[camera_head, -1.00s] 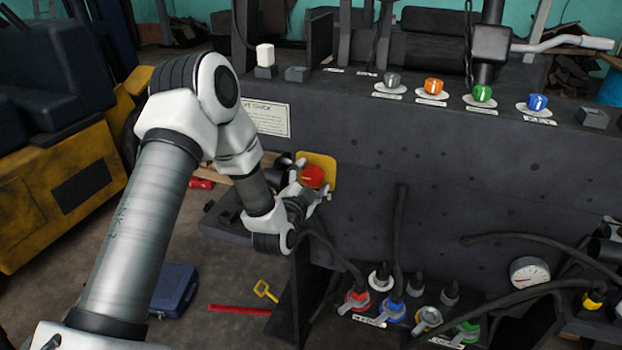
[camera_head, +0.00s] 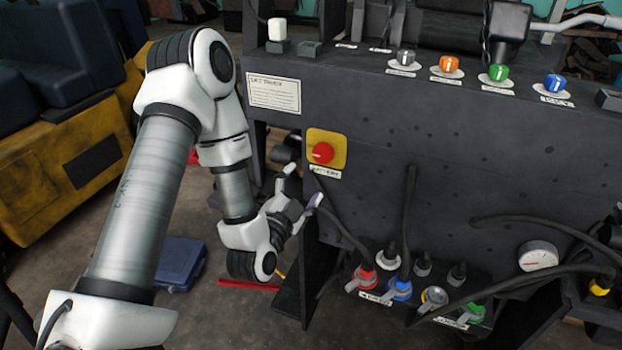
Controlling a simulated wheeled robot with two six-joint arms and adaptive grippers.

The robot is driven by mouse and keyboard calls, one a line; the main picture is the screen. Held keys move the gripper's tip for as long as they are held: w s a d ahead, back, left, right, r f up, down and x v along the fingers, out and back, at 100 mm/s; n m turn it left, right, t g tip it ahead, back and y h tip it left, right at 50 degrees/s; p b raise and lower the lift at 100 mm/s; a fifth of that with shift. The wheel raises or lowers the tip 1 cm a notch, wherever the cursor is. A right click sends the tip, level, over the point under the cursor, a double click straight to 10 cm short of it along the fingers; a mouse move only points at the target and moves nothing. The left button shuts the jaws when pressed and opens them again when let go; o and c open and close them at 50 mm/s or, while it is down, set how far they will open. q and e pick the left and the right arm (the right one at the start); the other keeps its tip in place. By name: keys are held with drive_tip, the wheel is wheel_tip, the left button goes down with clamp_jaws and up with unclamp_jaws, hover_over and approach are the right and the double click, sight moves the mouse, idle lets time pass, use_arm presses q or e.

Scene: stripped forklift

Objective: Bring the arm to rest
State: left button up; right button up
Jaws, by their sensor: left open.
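My left arm comes in from the lower left and bends down at the elbow. My left gripper (camera_head: 301,186) is open and empty. Its fingers point up and right, just below and left of the red knob (camera_head: 323,153) on its yellow plate (camera_head: 340,143). The gripper is apart from the knob, and the knob is now fully visible on the front of the dark forklift panel (camera_head: 420,190). My right gripper is not in view.
Grey, orange, green and blue knobs line the panel's top, with a white switch (camera_head: 277,29) at left. Coloured connectors (camera_head: 400,288) and black hoses sit below, near a gauge (camera_head: 538,256). A blue case (camera_head: 180,262) and red bar (camera_head: 248,285) lie on the floor.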

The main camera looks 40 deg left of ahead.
use_arm(q)
drive_tip(key=s+d+f+g+h, duration=0.1)
drive_tip(key=s+d+f+g, duration=0.25)
drive_tip(key=f, duration=0.45)
drive_tip(key=s+d+f+m+g+h, duration=0.1)
drive_tip(key=s+d+f+g+h, duration=0.2)
drive_tip(key=f, duration=0.5)
drive_tip(key=s+d+f+g, duration=0.3)
drive_tip(key=s+d+f, duration=0.1)
drive_tip(key=f, duration=0.4)
drive_tip(key=s+f+n+g, duration=0.3)
drive_tip(key=s+n+g, duration=0.1)
drive_tip(key=s, duration=0.3)
drive_tip(key=s+f+n+g, duration=0.3)
drive_tip(key=s+n+g, duration=0.1)
drive_tip(key=s, duration=0.4)
drive_tip(key=shift+d+f, duration=0.15)
drive_tip(key=shift+d, duration=0.2)
